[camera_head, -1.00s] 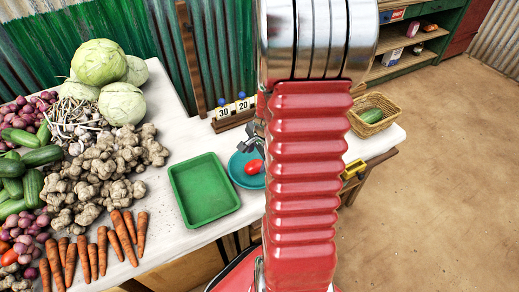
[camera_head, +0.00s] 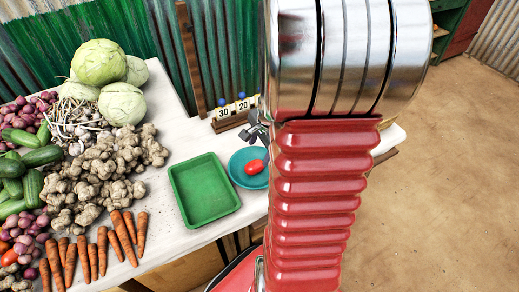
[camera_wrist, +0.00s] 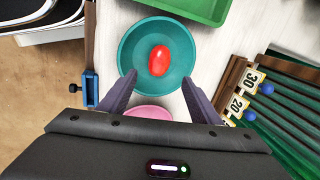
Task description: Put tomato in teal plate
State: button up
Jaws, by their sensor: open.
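The red tomato (camera_head: 254,167) lies in the teal plate (camera_head: 237,163) on the white table. The wrist view also shows the tomato (camera_wrist: 158,61) resting near the middle of the teal plate (camera_wrist: 128,58), with nothing touching it. My gripper (camera_wrist: 158,85) is open and empty, with its two fingers apart at the plate's near rim in the wrist view. In the head view my gripper (camera_head: 258,128) is partly hidden behind my red arm, just beyond the plate.
A green tray (camera_head: 204,190) sits left of the plate. Ginger (camera_head: 90,165), carrots, cucumbers and cabbages fill the table's left side. A rack with number cards (camera_head: 232,113) stands behind the plate. A pink item (camera_wrist: 150,113) shows between my fingers.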

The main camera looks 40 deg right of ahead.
dwell(0.4)
jog(key=s+a+r+n+t, duration=0.1)
jog(key=s+a+r+n, duration=0.2)
jog(key=a+r+n, duration=0.7)
jog(key=s+a+r+n+t, duration=0.1)
jog(key=s+a+r+n, duration=0.2)
jog(key=a+r+n, duration=0.6)
jog(key=a+n, duration=0.1)
jog(key=a, duration=0.7)
jog(key=shift+s+r+y, duration=0.3)
jog(key=shift+r+y, duration=0.05)
jog(key=shift+y, duration=0.05)
